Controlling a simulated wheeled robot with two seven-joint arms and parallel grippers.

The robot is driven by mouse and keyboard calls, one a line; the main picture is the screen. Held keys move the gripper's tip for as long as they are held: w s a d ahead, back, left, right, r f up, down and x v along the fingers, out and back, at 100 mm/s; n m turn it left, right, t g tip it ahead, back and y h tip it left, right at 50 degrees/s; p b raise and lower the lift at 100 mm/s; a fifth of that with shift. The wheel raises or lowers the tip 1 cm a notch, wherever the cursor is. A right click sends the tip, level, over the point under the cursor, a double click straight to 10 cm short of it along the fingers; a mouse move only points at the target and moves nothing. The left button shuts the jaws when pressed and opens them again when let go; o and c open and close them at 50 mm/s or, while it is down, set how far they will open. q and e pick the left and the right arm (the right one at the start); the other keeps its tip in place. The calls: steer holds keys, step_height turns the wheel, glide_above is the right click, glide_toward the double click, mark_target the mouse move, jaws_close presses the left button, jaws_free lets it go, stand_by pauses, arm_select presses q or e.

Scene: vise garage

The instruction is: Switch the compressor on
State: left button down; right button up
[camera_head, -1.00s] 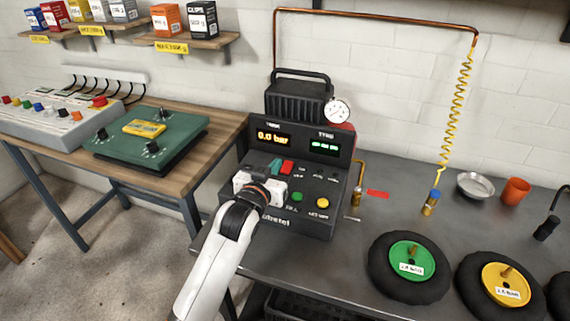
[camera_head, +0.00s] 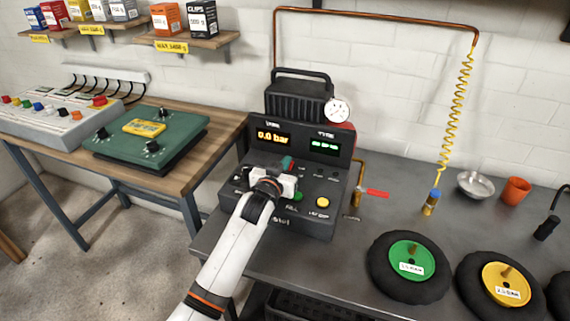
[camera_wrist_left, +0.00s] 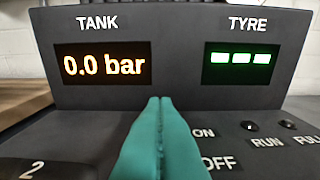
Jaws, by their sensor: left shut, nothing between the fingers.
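The compressor (camera_head: 325,180) is a dark console on the grey bench, with a gauge and a handled black unit behind it. Its TANK display (camera_wrist_left: 103,65) reads 0.0 bar, and its TYRE display (camera_wrist_left: 241,60) shows green dashes. My left gripper (camera_head: 287,162) is over the sloping panel, its teal fingers shut and empty. In the wrist view the fingertips (camera_wrist_left: 160,101) point at the panel just left of the ON and OFF labels. The red switch is hidden behind my gripper, so its position cannot be told. The RUN lamp (camera_wrist_left: 250,126) looks dark. My right gripper is not in view.
A green button and a yellow button (camera_head: 322,202) sit low on the panel. A red-handled valve (camera_head: 376,193) stands right of the console. Tyres with a green hub (camera_head: 408,260) and yellow hub lie at the front right. A wooden table (camera_head: 215,133) stands left.

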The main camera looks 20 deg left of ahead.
arm_select(q)
steer(key=p, duration=0.1)
steer(key=g+p, duration=0.1)
steer(key=p, duration=0.1)
steer(key=shift+w+r, duration=0.2)
steer(key=shift+r, duration=0.05)
steer(key=shift+f+b, duration=0.4)
steer(key=shift+f, duration=0.1)
steer(key=shift+r+p, duration=0.35)
steer(key=shift+r, duration=0.05)
steer(key=r+p, duration=0.2)
steer(key=r, duration=0.1)
steer(key=r+p, duration=0.1)
steer(key=p, duration=0.1)
steer(key=shift+w+r, duration=0.25)
steer(key=shift+w, duration=0.05)
steer(key=shift+s+f+b, duration=0.15)
steer(key=shift+s+b, duration=0.1)
steer(key=shift+s, duration=0.25)
steer(key=shift+s+f+b, duration=0.15)
steer(key=shift+s+b, duration=0.1)
steer(key=shift+s, duration=0.25)
steer(key=s+r, duration=0.3)
steer(key=s, duration=0.4)
steer(key=shift+s+a, duration=0.15)
steer(key=shift+s, duration=0.1)
steer(key=shift+r, duration=0.1)
